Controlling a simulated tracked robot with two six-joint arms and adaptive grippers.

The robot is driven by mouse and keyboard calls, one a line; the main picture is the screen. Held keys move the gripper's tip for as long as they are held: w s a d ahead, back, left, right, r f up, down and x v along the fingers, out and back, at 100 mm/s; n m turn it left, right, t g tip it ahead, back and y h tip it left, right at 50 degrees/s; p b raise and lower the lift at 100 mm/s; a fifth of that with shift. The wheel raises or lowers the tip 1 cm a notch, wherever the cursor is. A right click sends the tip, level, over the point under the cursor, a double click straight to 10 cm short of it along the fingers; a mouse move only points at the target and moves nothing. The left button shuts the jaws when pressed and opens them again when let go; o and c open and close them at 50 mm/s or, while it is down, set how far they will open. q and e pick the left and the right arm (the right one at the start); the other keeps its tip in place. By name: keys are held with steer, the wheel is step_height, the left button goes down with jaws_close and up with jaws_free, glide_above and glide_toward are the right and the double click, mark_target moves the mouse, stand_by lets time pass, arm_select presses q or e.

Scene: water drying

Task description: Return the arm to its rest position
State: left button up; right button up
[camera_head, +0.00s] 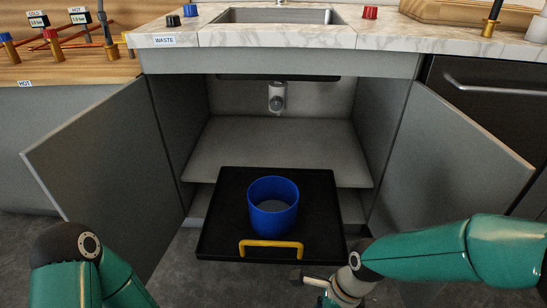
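My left arm (80,268) shows at the lower left as a dark joint and green links that run out of the bottom edge; its gripper is not in view. My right arm (430,254) comes in from the right edge, with a dark joint and a grey wrist part (345,288) at the bottom, right of the tray. No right gripper fingers can be made out. A small pale piece with a dark end shows beside that wrist; I cannot tell what it is.
A black tray (222,235) with a yellow handle (271,243) sticks out of the open cabinet. A blue container (273,222) stands on it. Cabinet doors (95,165) (445,160) stand open on both sides. A drain fitting (277,97) hangs below the sink (280,16).

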steer(key=s+d+f+n+g+y, duration=0.1)
steer(key=s+f+n, duration=0.4)
steer(key=f, duration=0.4)
steer(key=s+d+f+n, duration=0.1)
steer(key=s+f+n, duration=0.35)
steer(key=f, duration=0.45)
steer(key=w+r+n+t+p, duration=0.2)
steer(key=r+n+p, duration=0.7)
steer(key=r+p, duration=2.8)
steer(key=shift+w+d+p, duration=0.25)
steer(key=shift+w+p, duration=0.3)
steer(key=shift+w, duration=0.05)
